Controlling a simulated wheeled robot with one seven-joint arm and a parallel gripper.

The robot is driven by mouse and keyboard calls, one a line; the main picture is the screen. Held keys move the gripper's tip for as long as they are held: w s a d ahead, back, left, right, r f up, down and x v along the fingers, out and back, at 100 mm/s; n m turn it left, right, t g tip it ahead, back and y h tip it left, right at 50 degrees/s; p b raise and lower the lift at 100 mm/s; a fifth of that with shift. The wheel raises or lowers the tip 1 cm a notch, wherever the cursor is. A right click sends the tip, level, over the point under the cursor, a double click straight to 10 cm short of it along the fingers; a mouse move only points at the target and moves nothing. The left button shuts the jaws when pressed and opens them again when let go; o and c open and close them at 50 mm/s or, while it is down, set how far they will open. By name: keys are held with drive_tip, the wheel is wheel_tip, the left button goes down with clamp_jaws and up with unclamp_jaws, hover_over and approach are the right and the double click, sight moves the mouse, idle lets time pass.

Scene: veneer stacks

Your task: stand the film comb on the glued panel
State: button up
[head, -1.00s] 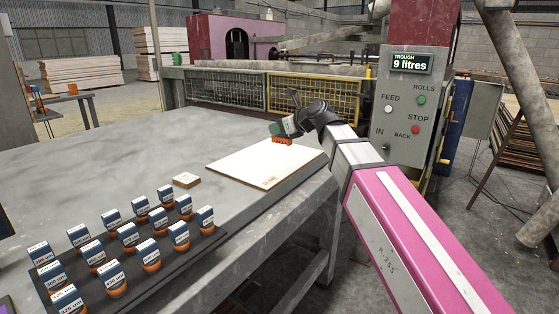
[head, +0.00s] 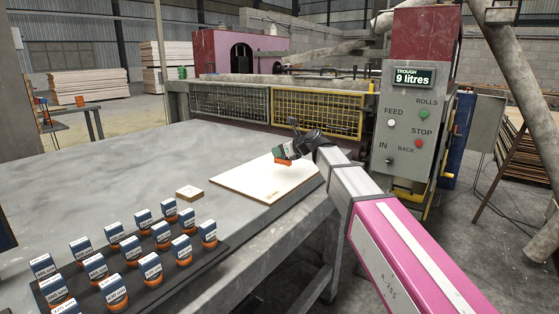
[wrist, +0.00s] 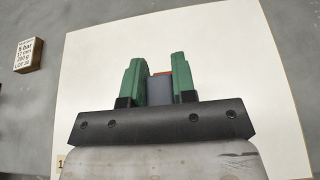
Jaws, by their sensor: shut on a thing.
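The glued panel (head: 240,182) is a pale flat board on the grey table in the head view. It fills most of the wrist view (wrist: 240,70). My gripper (head: 287,152) is over the panel's far right part, its green fingers shut on the film comb. The comb's orange end (head: 281,161) points down towards the panel. In the wrist view my gripper (wrist: 156,78) has the comb's dark blue body (wrist: 159,90) between its fingers, with a little orange beyond. I cannot tell whether the comb touches the panel.
A small labelled block (head: 189,192) lies just left of the panel; it also shows in the wrist view (wrist: 28,55). Several blue and orange combs stand on a dark rack (head: 202,262) at the front left. A control box (head: 409,130) stands beyond the table's right edge.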

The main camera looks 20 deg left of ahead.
sight(280, 159)
drive_tip(key=shift+f, duration=1.65)
drive_tip(key=shift+f, duration=0.1)
drive_tip(key=o, duration=0.9)
drive_tip(key=shift+o, duration=0.2)
